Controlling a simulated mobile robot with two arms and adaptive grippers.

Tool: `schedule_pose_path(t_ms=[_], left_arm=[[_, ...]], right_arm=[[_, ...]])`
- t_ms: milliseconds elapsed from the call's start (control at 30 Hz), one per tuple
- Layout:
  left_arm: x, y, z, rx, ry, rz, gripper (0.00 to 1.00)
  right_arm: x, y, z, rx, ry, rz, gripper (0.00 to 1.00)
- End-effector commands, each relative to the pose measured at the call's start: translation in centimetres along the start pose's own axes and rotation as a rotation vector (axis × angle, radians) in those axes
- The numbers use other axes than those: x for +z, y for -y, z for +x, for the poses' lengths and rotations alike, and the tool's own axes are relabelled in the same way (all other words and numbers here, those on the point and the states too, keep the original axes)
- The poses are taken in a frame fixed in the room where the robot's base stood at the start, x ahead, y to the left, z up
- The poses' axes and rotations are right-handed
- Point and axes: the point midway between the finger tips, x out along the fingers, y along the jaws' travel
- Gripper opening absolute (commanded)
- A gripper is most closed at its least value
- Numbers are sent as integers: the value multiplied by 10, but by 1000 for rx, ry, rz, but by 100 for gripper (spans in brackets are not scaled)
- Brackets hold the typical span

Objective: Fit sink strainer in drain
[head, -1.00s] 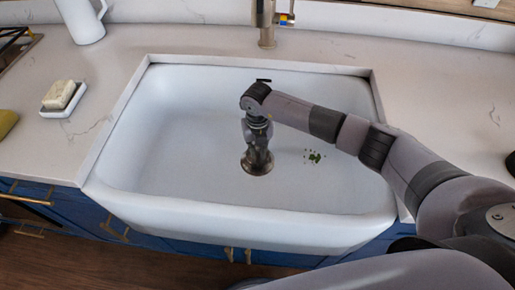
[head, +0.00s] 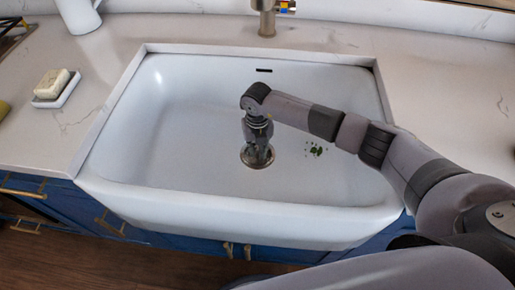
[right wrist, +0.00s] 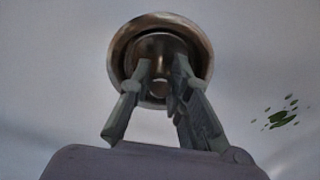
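The sink strainer (right wrist: 158,45) is a round metal piece with a small knob between my right fingertips. It lies within the outline of the metal drain ring (right wrist: 116,58) in the right wrist view; whether it is fully seated I cannot tell. My right gripper (right wrist: 160,72) points down and its fingers close in on the knob from both sides. In the head view the right gripper (head: 257,146) is directly over the drain (head: 257,163) and hides much of it and the strainer. My left gripper is out of view.
The white sink (head: 190,120) has a raised rim around the arm. Green scraps (head: 314,148) lie on its floor right of the drain. A faucet (head: 267,20) stands behind. A soap dish (head: 58,92) and a white pitcher (head: 80,14) are on the left counter.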

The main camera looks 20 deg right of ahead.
Motion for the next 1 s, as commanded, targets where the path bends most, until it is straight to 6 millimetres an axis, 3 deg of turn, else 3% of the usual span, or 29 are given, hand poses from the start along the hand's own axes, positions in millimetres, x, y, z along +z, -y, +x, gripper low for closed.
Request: schedule_pose_path(t_ms=[267,600,767,1000], left_arm=[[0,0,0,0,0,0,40],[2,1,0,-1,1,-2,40],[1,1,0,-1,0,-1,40],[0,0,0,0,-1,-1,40]], right_arm=[[0,0,0,0,0,0,37],[0,0,-4,1,1,0,37],[1,0,-26,1,5,-2,37],[1,0,-78,1,4,0,37]])
